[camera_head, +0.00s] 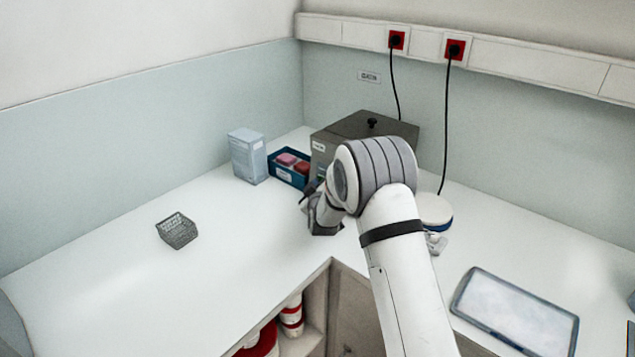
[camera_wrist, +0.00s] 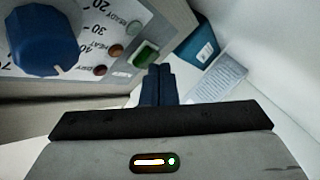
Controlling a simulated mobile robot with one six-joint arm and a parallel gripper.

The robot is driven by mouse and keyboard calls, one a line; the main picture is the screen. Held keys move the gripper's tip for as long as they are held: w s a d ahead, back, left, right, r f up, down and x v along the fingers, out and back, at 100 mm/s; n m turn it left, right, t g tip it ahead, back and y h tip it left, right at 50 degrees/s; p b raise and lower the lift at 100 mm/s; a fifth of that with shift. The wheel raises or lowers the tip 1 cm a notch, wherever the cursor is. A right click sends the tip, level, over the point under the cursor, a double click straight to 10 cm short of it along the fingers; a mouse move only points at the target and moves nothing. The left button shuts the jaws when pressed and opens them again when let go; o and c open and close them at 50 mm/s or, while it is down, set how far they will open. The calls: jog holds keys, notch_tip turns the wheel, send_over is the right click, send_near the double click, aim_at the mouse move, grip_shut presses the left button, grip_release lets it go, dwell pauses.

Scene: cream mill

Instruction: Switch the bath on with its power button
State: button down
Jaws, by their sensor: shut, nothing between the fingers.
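My gripper (camera_wrist: 159,70) is shut and empty. Its fingertips appear just below and right of the green button in the wrist view; whether they touch it I cannot tell.
A blue bin (camera_head: 289,168) with pinkish items and a pale box (camera_head: 247,155) stand left of the bath. A wire basket (camera_head: 177,231) is on the left counter. A round white device (camera_head: 434,209) and a tray (camera_head: 515,313) are to the right. Two cords hang from wall sockets.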

jog(key=shift+w+d+f+b, duration=0.1)
jog(key=shift+w+d+b, duration=0.05)
jog(key=shift+b, duration=0.3)
jog(key=shift+w+d, duration=0.15)
dwell(0.3)
jog(key=shift+b, duration=0.35)
jog(key=shift+s+a+b, duration=0.25)
jog(key=shift+s+b, duration=0.05)
jog(key=shift+b, duration=0.05)
jog(key=shift+s+a, duration=0.1)
jog(key=shift+s+a+r+b, duration=0.2)
jog(key=shift+s+a+b, duration=0.1)
jog(key=shift+s+a, duration=0.4)
jog(key=shift+s+a+r+b, duration=0.2)
jog(key=shift+s+a, duration=0.25)
jog(key=shift+s, duration=0.4)
jog(key=shift+s+a+r+b, duration=0.15)
jog(key=shift+s+a+b, duration=0.2)
jog(key=shift+s+a, duration=0.35)
jog(key=shift+d, duration=0.1)
